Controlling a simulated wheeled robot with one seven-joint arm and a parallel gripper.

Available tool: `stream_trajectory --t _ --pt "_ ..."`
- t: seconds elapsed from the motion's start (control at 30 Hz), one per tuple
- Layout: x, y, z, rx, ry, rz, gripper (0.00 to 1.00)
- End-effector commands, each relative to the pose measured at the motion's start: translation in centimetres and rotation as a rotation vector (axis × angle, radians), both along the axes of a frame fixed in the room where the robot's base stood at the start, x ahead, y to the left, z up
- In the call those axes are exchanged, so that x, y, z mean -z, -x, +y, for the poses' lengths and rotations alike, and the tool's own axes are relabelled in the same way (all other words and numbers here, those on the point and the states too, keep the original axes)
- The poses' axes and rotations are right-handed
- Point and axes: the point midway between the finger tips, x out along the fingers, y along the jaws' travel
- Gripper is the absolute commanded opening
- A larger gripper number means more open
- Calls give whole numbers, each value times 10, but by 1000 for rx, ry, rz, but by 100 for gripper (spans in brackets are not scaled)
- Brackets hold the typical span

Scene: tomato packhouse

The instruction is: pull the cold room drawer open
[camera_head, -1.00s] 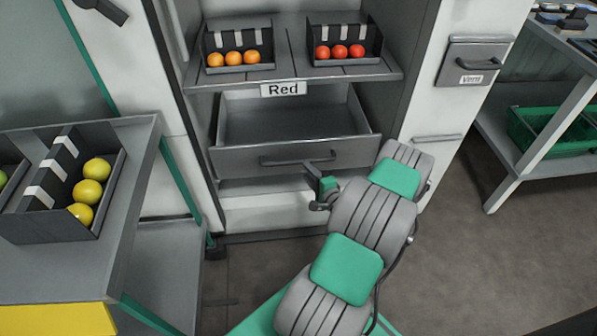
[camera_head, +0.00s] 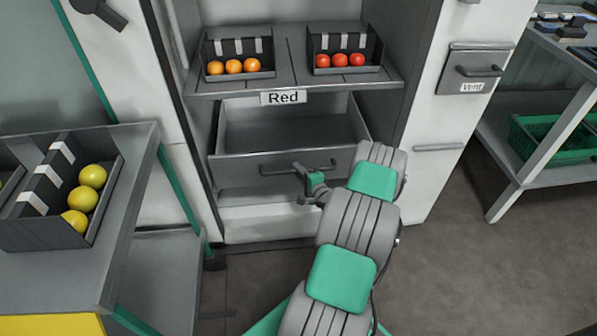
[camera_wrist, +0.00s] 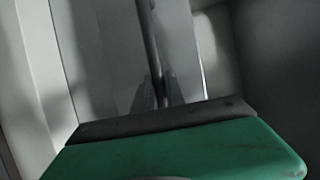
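The cold room drawer (camera_head: 235,172) is a grey drawer under the shelf labelled "Red". It stands partly pulled out, and its empty inside shows from above. Its dark bar handle (camera_head: 280,171) runs across the front. My gripper (camera_head: 302,170) is at the right part of this handle, in front of the drawer. In the wrist view the handle (camera_wrist: 149,35) is a dark bar running down to my gripper's two dark fingertips (camera_wrist: 156,93), which appear on either side of it. Whether the fingers press on the bar cannot be seen. The green gripper body hides the lower part of that view.
Crates of orange (camera_head: 235,67) and red tomatoes (camera_head: 340,60) stand on the shelf above. A grey table (camera_head: 125,165) with a crate of yellow tomatoes is at the left. A panel marked "Vent" (camera_head: 452,80) is on the right. The floor (camera_head: 450,265) at right is clear.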

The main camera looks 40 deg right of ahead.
Motion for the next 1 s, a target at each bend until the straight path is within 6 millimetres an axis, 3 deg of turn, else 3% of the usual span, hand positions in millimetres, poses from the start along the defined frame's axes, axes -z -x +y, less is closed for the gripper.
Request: stream_trajectory --t 0.17,1.0 --pt "0 0 0 0 0 0 0" --pt "0 0 0 0 0 0 0"
